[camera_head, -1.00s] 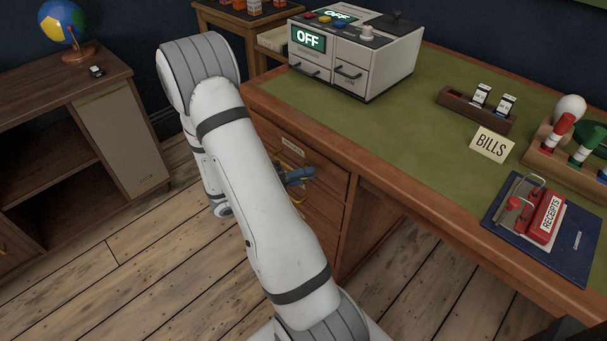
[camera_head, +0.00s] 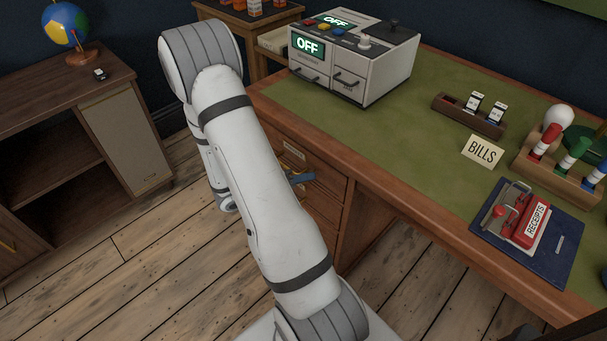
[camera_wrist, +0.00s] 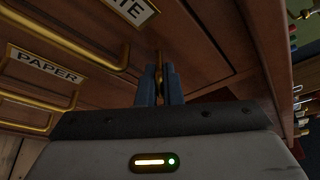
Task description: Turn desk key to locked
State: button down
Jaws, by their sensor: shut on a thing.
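The desk (camera_head: 400,190) has a green top and wooden drawers at its left end. In the wrist view, a narrow brass key (camera_wrist: 159,66) stands out at the desk front, beside the drawers. My gripper (camera_wrist: 160,80) has its two blue fingers closed around the key's near end. In the camera_head view my gripper (camera_head: 300,178) is at the drawer front, mostly behind my arm. The key cannot be made out there. The keyhole and any lock marking are hidden or too dark to read.
A drawer with a PAPER label (camera_wrist: 45,66) and brass handles lie left of my fingers in the wrist view. A grey box with OFF displays (camera_head: 355,60) stands on the desk. A low cabinet (camera_head: 95,110) is at left. Wooden floor is open before the desk.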

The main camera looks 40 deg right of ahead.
jog(key=shift+m+t+y, duration=0.3)
jog(key=shift+m+t, duration=0.2)
jog(key=shift+m, duration=0.6)
jog(key=shift+f+m+t+b, duration=0.15)
jog(key=shift+m+t+b, duration=0.55)
jog(key=shift+m+b, duration=0.3)
jog(key=m+t+b, duration=0.1)
jog(key=b, duration=0.2)
jog(key=shift+m+y, duration=0.3)
jog(key=shift+m, duration=0.1)
jog(key=shift+m+t+b, duration=0.6)
jog(key=shift+b, duration=0.3)
jog(key=c, duration=1.6)
grip_release()
